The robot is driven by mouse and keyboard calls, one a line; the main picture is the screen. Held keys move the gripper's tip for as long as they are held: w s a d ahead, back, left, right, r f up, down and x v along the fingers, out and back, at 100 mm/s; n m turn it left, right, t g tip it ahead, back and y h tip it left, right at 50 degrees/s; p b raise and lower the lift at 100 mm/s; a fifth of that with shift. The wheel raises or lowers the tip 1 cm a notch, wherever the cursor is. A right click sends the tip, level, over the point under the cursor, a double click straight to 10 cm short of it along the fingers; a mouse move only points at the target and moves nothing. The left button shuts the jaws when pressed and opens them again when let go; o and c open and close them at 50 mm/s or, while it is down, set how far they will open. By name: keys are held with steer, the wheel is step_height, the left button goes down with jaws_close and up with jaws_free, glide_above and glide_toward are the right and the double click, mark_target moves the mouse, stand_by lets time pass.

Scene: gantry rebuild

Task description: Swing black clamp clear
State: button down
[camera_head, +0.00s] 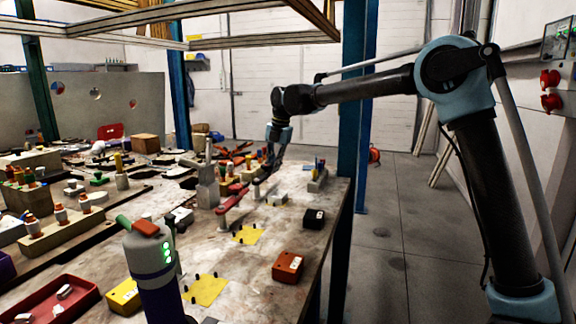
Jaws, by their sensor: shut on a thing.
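My gripper (264,178) reaches down from the right over the workbench (258,258) and is shut on a small dark part. This looks like the black clamp, but it is too small and too much covered by the fingers to make out its shape. A long red bar (235,203) lies just left of the fingertips, slanting down to the left. I cannot tell whether it is joined to the clamp. A grey block with an upright post (207,180) stands left of the bar.
A red-orange box (288,266) and a black box (314,218) sit near the bench's right edge. Yellow plates (205,290) lie in front. A purple-and-grey cylinder (152,268) stands at the front. A blue post (357,100) rises behind the bench's right side.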

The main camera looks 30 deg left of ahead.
steer(key=shift+s+a, duration=0.1)
stand_by(0.4)
steer(key=c, duration=1.7)
jaws_free()
steer(key=shift+o, duration=0.2)
step_height(320, 180, up, 12)
steer(key=d, duration=0.2)
steer(key=shift+w+d+f, duration=0.15)
steer(key=shift+w+f, duration=0.05)
